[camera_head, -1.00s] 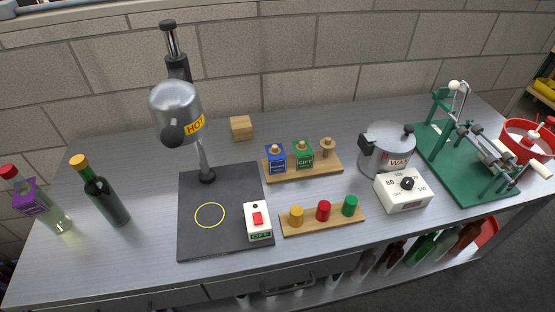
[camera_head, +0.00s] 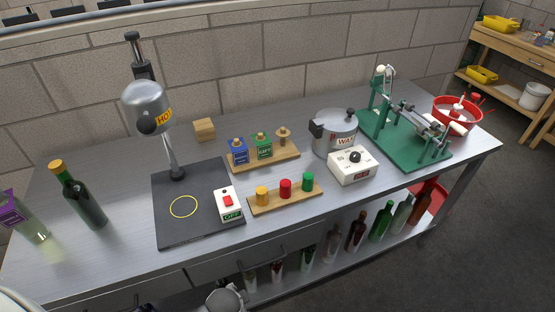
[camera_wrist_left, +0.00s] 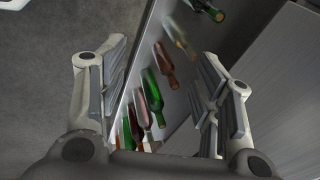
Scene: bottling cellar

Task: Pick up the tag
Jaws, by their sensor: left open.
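A blue tag (camera_head: 238,150) and a green tag (camera_head: 262,145) hang on pegs of a wooden peg board (camera_head: 290,156) in the middle of the bench. The third peg (camera_head: 283,135) is bare. A purple tag (camera_head: 12,212) is around the clear bottle at the left edge, which is partly cut off. My left gripper (camera_wrist_left: 162,55) is open and empty in the left wrist view, over the floor and shelf bottles, away from the tags. A grey part of mine shows at the head view's bottom edge. My right gripper is not in view.
A dark bottle (camera_head: 83,200) stands at left. A lamp (camera_head: 148,106) marked HOT stands on a dark plate (camera_head: 165,228) with a switch box (camera_head: 228,203). A wax pot (camera_head: 335,138), dial box (camera_head: 353,167) and green-based machine (camera_head: 400,150) stand at right.

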